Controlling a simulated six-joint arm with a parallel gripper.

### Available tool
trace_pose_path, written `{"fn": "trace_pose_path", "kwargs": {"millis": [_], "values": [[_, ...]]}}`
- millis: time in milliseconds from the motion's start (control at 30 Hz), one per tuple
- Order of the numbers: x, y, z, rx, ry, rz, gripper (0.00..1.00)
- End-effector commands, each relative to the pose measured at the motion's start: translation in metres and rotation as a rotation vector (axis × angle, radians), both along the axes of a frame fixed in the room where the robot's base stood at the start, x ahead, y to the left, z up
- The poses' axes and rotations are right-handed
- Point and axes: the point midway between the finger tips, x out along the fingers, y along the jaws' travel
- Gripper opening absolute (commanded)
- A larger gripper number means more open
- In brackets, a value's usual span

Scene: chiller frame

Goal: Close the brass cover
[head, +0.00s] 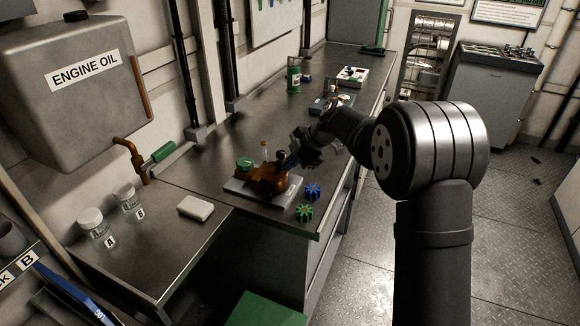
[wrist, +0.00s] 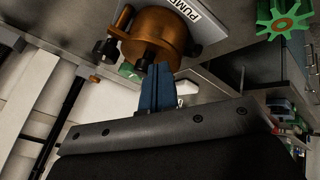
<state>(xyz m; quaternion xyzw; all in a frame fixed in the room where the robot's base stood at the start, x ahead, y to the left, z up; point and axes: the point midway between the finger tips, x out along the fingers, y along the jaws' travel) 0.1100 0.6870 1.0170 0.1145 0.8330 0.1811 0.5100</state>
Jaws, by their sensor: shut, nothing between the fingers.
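The brass pump (head: 266,180) sits on a light grey base plate (head: 240,189) on the bench in the head view. In the wrist view, its round brass cover (wrist: 155,32) and dark knobs show beside a white label reading PUMP. I cannot tell how far the cover stands from the pump body. My gripper (head: 287,161) is at the pump's right rear side in the head view. Its blue fingers (wrist: 156,85) are together and empty, close to the brass part; I cannot tell whether they touch it.
A blue gear (head: 313,190) and a green gear (head: 304,212) lie to the right of the pump. A white block (head: 195,208) and lidded jars A (head: 97,227) and B (head: 128,201) stand to the left. A green can (head: 294,78) and trays are farther back.

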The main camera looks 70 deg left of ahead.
Motion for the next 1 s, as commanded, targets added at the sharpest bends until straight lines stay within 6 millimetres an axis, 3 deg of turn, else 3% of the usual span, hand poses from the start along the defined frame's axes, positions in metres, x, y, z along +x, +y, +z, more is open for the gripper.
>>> {"fn": "trace_pose_path", "kwargs": {"millis": [733,867,1000], "values": [[0.002,0.003,-0.001,0.0,-0.001,-0.004,0.0],[0.005,-0.007,0.001,-0.001,0.001,-0.004,0.0],[0.013,-0.03,0.003,0.0,0.0,-0.006,0.0]]}}
